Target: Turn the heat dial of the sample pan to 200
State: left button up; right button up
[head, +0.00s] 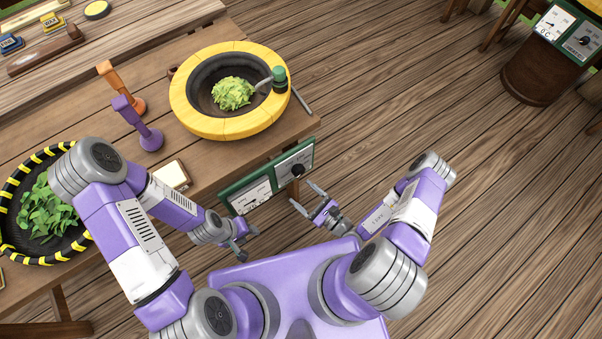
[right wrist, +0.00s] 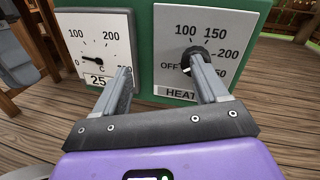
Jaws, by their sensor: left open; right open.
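The sample pan (head: 182,112) has a yellow rim and holds green leaves (head: 233,93). Its green panel (head: 243,184) carries a temperature gauge (right wrist: 95,45) and a black heat dial (right wrist: 206,64); the dial also shows in the head view (head: 297,170). The scale reads OFF, 100, 150, 200 and on. A white mark on the knob seems to face OFF, but one finger partly covers it. My right gripper (right wrist: 165,82) is open before the panel, its right finger overlapping the dial; contact cannot be told. My left gripper (head: 245,241) is open below the panel's left end.
A black-and-yellow basket (head: 14,186) of leaves stands on the table at left. Purple (head: 151,138) and orange (head: 135,104) stamp-like tools and a pale block (head: 173,175) are near the pan. A second panel (head: 567,32) is at upper right.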

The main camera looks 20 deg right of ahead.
aim_at(301, 173)
jog(key=w+h, duration=0.1)
jog(key=w, duration=0.1)
jog(key=w+m+t+h+b, duration=0.1)
jog(key=w, duration=0.2)
jog(key=w+d+f+m+h, duration=0.1)
jog(key=w, duration=0.2)
jog(key=shift+w+f+t, duration=0.1)
jog(key=shift+t, duration=0.3)
jog(key=shift+c, duration=0.3)
jog(key=c, duration=1)
jog(key=shift+m, duration=0.3)
